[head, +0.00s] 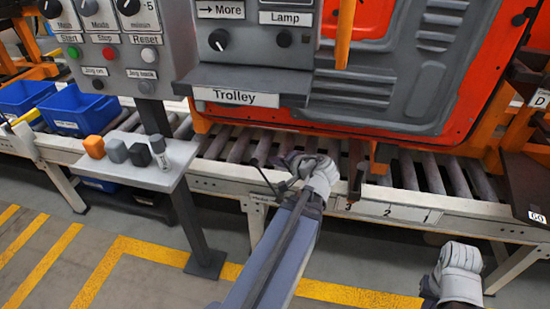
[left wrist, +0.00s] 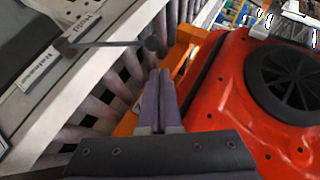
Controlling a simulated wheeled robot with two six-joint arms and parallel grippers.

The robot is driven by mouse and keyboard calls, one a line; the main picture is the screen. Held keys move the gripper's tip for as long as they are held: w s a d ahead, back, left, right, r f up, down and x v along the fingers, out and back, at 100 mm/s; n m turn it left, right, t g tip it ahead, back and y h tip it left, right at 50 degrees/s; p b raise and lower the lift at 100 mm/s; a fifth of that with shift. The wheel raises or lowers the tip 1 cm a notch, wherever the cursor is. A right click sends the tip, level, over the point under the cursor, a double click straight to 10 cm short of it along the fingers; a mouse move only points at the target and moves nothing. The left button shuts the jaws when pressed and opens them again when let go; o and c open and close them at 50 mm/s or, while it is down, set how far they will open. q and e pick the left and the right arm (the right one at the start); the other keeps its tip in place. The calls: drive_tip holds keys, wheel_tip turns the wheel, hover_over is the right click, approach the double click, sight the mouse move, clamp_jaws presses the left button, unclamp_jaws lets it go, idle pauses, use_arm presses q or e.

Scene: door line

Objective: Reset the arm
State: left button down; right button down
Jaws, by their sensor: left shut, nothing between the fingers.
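My left arm comes in from the bottom of the head view. Its gripper (head: 308,168) is over the near edge of the roller conveyor, below the trolley panel. In the left wrist view the two fingers (left wrist: 160,78) lie together, shut and empty, with rollers and orange structure beyond them. No held object shows. My right gripper (head: 460,268) is at the lower right of the head view, in front of the conveyor; its fingers cannot be made out. A white button (head: 149,55) under the label Reset is on the grey control panel at upper left.
The conveyor (head: 205,183) crosses the view. An orange door panel (head: 468,105) with grey lining stands behind it. A small shelf (head: 178,178) holds several coloured blocks. Blue bins (head: 80,110) are at left. A dark rod (left wrist: 110,44) passes near the left fingers. The foreground floor has free room.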

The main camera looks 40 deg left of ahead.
use_arm(q)
drive_tip(key=shift+d+r, duration=0.1)
drive_tip(key=shift+d, duration=0.15)
idle(0.3)
